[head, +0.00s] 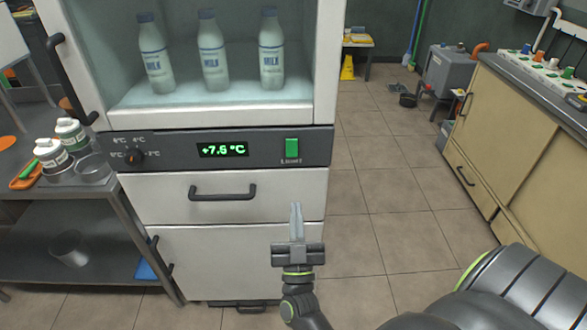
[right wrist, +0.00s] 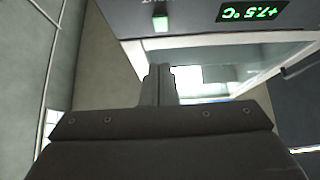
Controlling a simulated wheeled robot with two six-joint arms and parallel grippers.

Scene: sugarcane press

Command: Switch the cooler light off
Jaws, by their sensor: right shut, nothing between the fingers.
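The cooler (head: 222,150) stands upright in front of me, with a grey control panel below its lit shelf of milk bottles. The light switch (head: 292,148) is a green rocker at the panel's right, above the word LIGHT; it glows green. The switch also shows at the top of the right wrist view (right wrist: 160,22). My right gripper (head: 296,212) is shut and empty, below the switch and apart from it, in front of the drawers. Its closed fingers also show in the right wrist view (right wrist: 160,80). My left gripper is not in view.
The display (head: 222,149) reads +7.5 °C, with a temperature knob (head: 134,157) to its left. Drawer handles (head: 222,192) stick out below the panel. A metal side table (head: 60,215) stands at left. Open floor (head: 375,190) lies at right, before a beige counter (head: 510,140).

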